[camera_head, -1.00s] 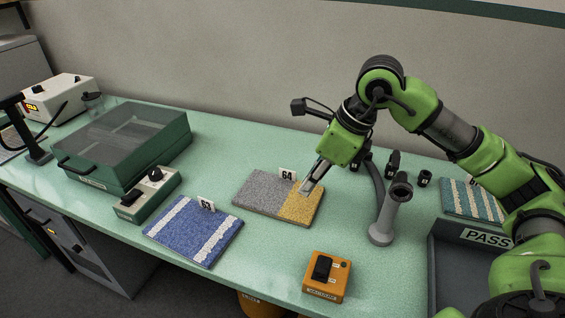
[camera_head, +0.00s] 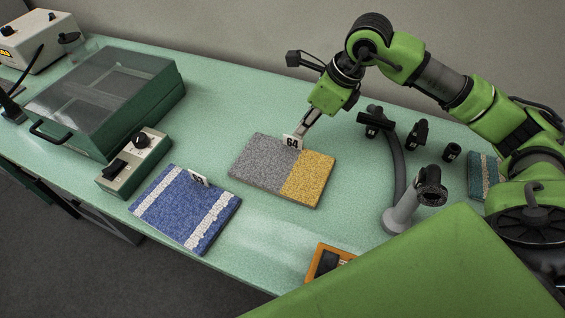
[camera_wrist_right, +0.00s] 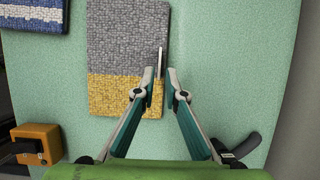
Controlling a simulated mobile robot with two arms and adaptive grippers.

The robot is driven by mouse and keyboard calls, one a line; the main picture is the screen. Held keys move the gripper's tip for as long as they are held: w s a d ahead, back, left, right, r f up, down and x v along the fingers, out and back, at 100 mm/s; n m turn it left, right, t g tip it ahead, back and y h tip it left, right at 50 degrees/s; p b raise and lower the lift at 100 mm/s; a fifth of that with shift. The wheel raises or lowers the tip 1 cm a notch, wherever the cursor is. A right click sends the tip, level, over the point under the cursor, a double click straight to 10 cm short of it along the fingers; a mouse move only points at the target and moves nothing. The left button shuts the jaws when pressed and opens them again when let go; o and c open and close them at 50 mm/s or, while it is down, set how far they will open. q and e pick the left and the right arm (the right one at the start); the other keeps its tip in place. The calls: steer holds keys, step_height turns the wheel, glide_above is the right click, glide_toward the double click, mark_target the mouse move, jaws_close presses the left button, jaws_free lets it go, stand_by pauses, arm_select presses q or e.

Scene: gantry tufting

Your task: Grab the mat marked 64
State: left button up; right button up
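The mat marked 64 (camera_head: 266,162) lies flat on the bench, grey at the left and yellow at the right. Its white 64 tag (camera_head: 291,141) stands at the far edge. My right gripper (camera_head: 304,136) is at that edge, just right of the tag. The right wrist view shows the mat (camera_wrist_right: 128,45) from above, and my right gripper (camera_wrist_right: 160,78) with its fingertips apart near the mat's edge. A thin pale tag edge (camera_wrist_right: 160,62) shows between the fingertips. I cannot tell whether they touch the mat. My left gripper is out of view.
A blue mat with white stripes (camera_head: 185,212) lies left of it. A control box (camera_head: 134,163) and a clear-lidded green case (camera_head: 105,95) stand farther left. A grey stand (camera_head: 400,215) is to the right, an orange box (camera_head: 326,260) in front. A green part of mine covers the lower right.

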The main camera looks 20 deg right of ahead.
mark_target(293, 138)
steer(key=shift+w+a+f, duration=0.15)
steer(key=shift+w+f, duration=0.05)
steer(key=shift+f, duration=0.35)
steer(key=p+x, duration=0.2)
steer(key=x, duration=0.2)
steer(key=shift+w+a+f, duration=0.2)
steer(key=shift+f, duration=0.1)
jaws_close()
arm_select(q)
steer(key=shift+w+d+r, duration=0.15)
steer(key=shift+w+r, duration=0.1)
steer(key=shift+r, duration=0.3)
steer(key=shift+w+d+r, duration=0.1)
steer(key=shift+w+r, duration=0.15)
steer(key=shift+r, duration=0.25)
arm_select(e)
steer(key=shift+r, duration=0.1)
